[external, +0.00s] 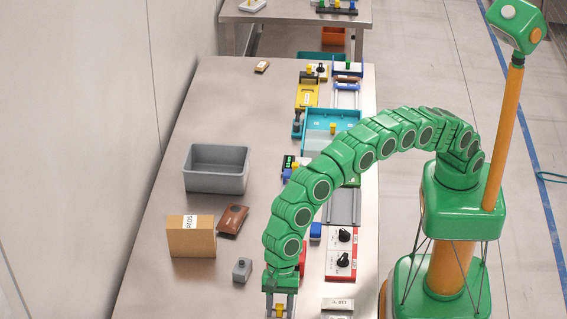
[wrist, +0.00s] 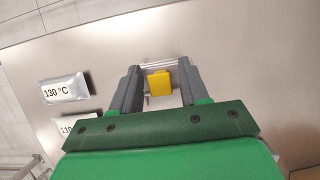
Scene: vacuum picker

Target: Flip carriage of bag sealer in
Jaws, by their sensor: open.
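My gripper (wrist: 160,70) is open, with its two grey fingers spread on either side of a yellow block (wrist: 160,84) in the wrist view. The block sits by a pale metal bar or rail, and I see a gap between it and the left finger. Whether either finger touches it I cannot tell. In the external view my gripper (external: 280,304) is low at the near end of the table, with the yellow block (external: 280,311) at its fingers, cut by the bottom edge. I cannot tell for sure which part is the sealer's carriage; the fingers hide much of the mechanism.
A packet marked 130 °C (wrist: 64,91) lies left of the fingers in the wrist view. A red-and-white panel with black knobs (external: 342,254), a small grey block (external: 242,270), a cardboard box (external: 191,241) and a grey bin (external: 216,183) stand nearby. The table's left side has bare room.

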